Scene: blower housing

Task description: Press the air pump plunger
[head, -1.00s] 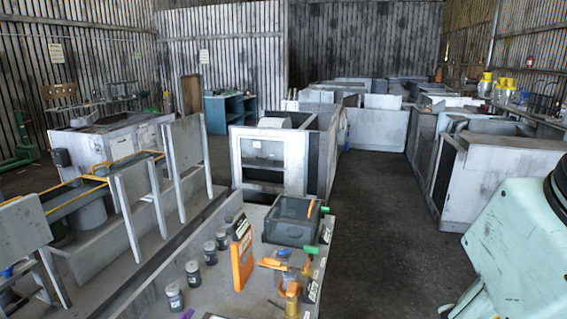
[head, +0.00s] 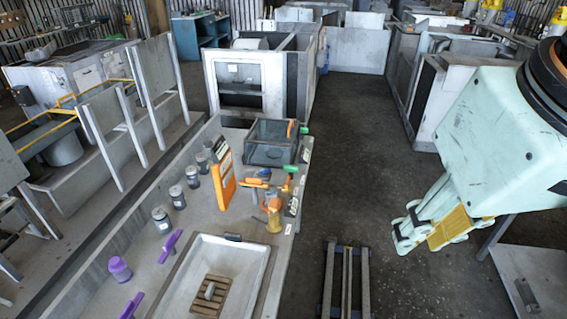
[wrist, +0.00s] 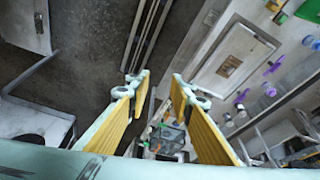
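No part is clearly recognisable as the air pump plunger. On the workbench (head: 200,228), a small upright yellow-orange device (head: 273,214) stands near the right edge; I cannot tell whether it is the pump. A purple knob-like piece (head: 120,269) and purple handles (head: 170,245) are at the bench's front left. Purple pieces also show at the right of the wrist view (wrist: 268,89). My gripper (head: 418,238) is right of the bench, over the aisle, apart from these things. In the wrist view its yellow-padded fingers (wrist: 160,80) are apart, with nothing held between them.
A pale basin (head: 262,258) with a wooden grate is set in the bench front. Rails (head: 346,285) lie on the floor right of the bench. The aisle behind is clear.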

